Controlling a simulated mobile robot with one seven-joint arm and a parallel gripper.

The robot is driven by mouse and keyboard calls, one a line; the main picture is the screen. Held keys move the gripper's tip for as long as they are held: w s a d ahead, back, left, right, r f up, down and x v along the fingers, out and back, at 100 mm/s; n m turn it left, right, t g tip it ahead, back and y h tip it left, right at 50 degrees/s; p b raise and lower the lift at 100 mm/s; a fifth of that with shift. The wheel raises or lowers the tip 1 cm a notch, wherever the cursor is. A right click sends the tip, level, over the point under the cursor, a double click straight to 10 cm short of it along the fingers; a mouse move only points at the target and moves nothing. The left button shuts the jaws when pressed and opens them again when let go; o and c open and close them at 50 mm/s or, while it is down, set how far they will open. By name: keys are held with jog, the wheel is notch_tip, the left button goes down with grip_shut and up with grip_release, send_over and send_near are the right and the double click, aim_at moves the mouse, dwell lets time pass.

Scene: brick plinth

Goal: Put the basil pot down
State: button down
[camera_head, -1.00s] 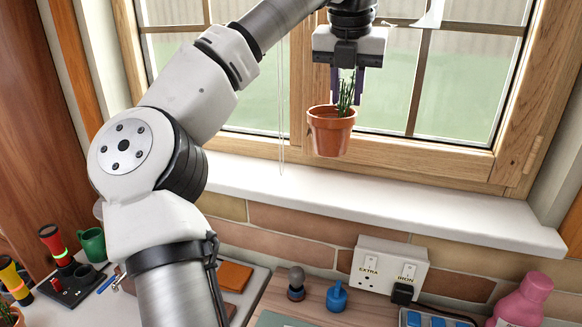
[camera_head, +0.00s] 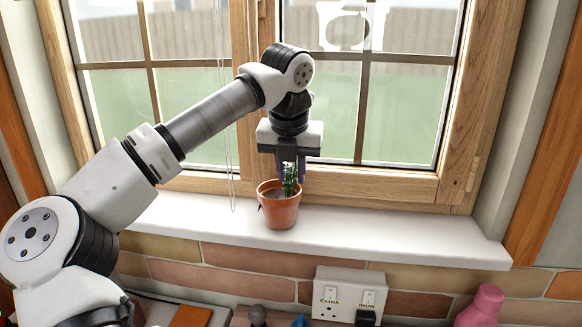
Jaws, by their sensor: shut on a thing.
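The basil pot (camera_head: 279,212) is a terracotta pot with a small green plant. It is upright at the white window sill (camera_head: 380,227), about midway along it. Its base appears to be at the sill surface, but I cannot tell for sure whether it touches. My gripper (camera_head: 291,172) points down from above, with its purple fingers around the plant inside the pot's rim. It is shut on the plant; the fingertips are partly hidden by leaves and rim.
The sill is bare on both sides of the pot. The wooden window frame (camera_head: 400,183) stands close behind, and a blind cord (camera_head: 232,150) hangs to the left. Below the sill are a socket plate (camera_head: 349,289) and a pink bottle (camera_head: 481,305).

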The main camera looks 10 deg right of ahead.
jog(key=shift+f, duration=0.15)
jog(key=c, duration=1.2)
grip_release()
jog(key=shift+o, duration=0.2)
jog(key=b+v, duration=0.1)
jog(key=v, duration=1.1)
jog(key=shift+s+b, duration=0.1)
jog(key=shift+b, duration=0.2)
